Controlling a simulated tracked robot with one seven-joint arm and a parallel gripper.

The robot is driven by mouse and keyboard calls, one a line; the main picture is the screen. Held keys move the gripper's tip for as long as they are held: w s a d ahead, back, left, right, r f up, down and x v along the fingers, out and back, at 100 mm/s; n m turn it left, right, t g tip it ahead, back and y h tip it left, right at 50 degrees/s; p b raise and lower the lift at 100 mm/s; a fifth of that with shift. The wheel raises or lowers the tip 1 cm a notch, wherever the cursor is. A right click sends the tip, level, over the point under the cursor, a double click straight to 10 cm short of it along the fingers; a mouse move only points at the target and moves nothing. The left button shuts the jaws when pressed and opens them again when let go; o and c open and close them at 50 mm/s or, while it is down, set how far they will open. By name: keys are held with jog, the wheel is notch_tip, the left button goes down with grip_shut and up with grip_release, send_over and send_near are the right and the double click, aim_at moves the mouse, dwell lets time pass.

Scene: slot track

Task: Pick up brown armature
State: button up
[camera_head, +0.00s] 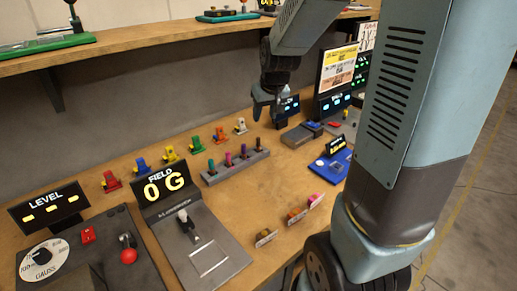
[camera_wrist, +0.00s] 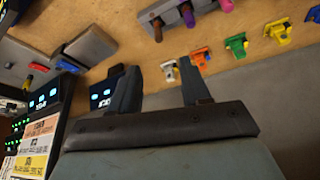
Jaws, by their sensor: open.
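My gripper (camera_head: 268,106) is open and empty, above the back of the bench near the wall. In the wrist view its two fingers (camera_wrist: 177,72) stand apart with nothing between them. A grey rack (camera_head: 236,167) on the bench holds several upright coloured rods, to the left of and below my gripper in the head view. A pale tan-white piece (camera_head: 240,126) and an orange piece (camera_head: 221,136) stand behind the rack.
More pieces, red (camera_head: 110,182), blue (camera_head: 142,172), yellow (camera_head: 170,155) and green (camera_head: 196,145), line the wall. A field meter (camera_head: 165,192) stands at front left. Three small pieces (camera_head: 297,215) lie near the front edge. Lit screens (camera_head: 340,70) stand right; a shelf (camera_head: 150,50) runs above.

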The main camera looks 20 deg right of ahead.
aim_at(259, 138)
jog(key=shift+w+d+x, duration=0.15)
jog(key=shift+x, duration=3.8)
jog(key=shift+w+d+x, duration=0.1)
jog(key=shift+x, duration=3.9)
jog(key=shift+r, duration=0.1)
grip_shut()
